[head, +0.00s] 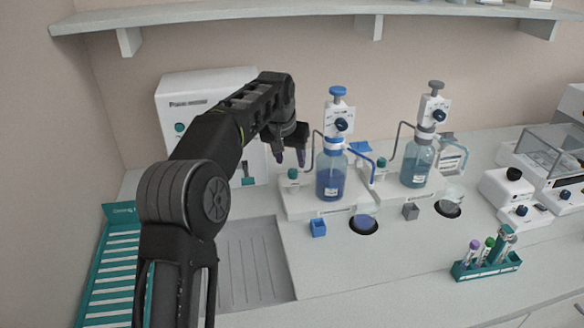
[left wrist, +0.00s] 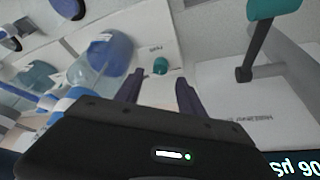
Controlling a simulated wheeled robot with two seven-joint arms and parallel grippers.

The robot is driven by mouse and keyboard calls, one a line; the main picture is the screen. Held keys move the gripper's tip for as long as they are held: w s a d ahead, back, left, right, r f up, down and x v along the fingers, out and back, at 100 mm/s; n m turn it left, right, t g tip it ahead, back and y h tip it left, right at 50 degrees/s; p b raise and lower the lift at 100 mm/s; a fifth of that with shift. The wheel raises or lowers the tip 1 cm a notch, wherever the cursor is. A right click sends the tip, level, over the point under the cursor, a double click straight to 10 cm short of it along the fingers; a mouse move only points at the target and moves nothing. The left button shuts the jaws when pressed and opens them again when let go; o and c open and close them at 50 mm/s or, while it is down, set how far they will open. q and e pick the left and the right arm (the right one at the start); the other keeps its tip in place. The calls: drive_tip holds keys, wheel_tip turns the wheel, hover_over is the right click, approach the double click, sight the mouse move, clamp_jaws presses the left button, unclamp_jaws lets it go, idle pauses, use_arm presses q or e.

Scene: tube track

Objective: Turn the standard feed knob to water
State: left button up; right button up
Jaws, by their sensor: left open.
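A small teal knob (head: 293,173) sits on the left corner of the white base of the left bottle station. It also shows in the left wrist view (left wrist: 160,66), just beyond and between my fingertips. Its pointer and the small print beside it are too small to read. My left gripper (head: 290,158) is open and points down, a little above this knob and apart from it; its fingers also show in the left wrist view (left wrist: 160,82). A second teal knob (head: 381,162) sits on the right bottle station. I cannot tell from labels which knob is the standard feed. My right gripper is not in view.
The blue-filled bottle (head: 331,178) stands right of my gripper, with a bent tube beside it. A second bottle (head: 417,165) stands further right. A white cabinet (head: 175,100) is behind my arm. A tube rack (head: 487,265) stands front right.

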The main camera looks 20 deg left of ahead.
sight(293, 171)
use_arm(q)
drive_tip(key=x, duration=0.5)
drive_tip(key=shift+w+f+p, duration=0.1)
drive_tip(key=shift+f+p, duration=0.05)
drive_tip(key=shift+p, duration=0.2)
clamp_jaws()
